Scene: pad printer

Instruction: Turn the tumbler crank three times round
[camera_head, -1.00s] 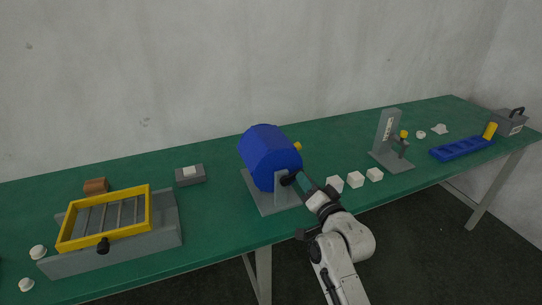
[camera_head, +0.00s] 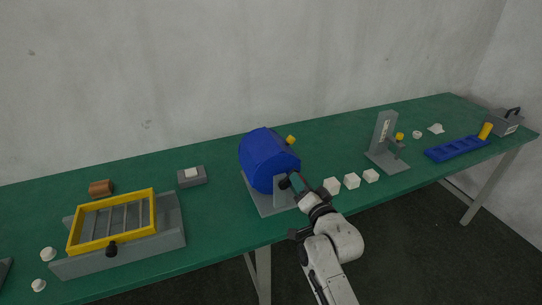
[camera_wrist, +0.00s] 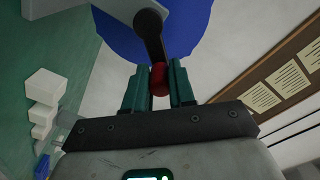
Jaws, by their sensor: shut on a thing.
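The blue tumbler drum (camera_head: 266,158) sits on a grey stand (camera_head: 262,203) in the middle of the green table. Its black crank arm (camera_wrist: 151,32) ends in a red handle (camera_wrist: 159,78), seen in the wrist view. My gripper (camera_wrist: 160,84) has its two green fingers on either side of the red handle and is shut on it. In the head view my gripper (camera_head: 297,185) is at the drum's front right, and the handle is hidden there. A yellow knob (camera_head: 291,140) shows at the drum's upper right.
White cubes (camera_head: 351,181) stand on the table just right of my gripper. A grey pad printer (camera_head: 383,140) and a blue tray (camera_head: 457,148) are farther right. A yellow-framed screen (camera_head: 112,220) stands at the left.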

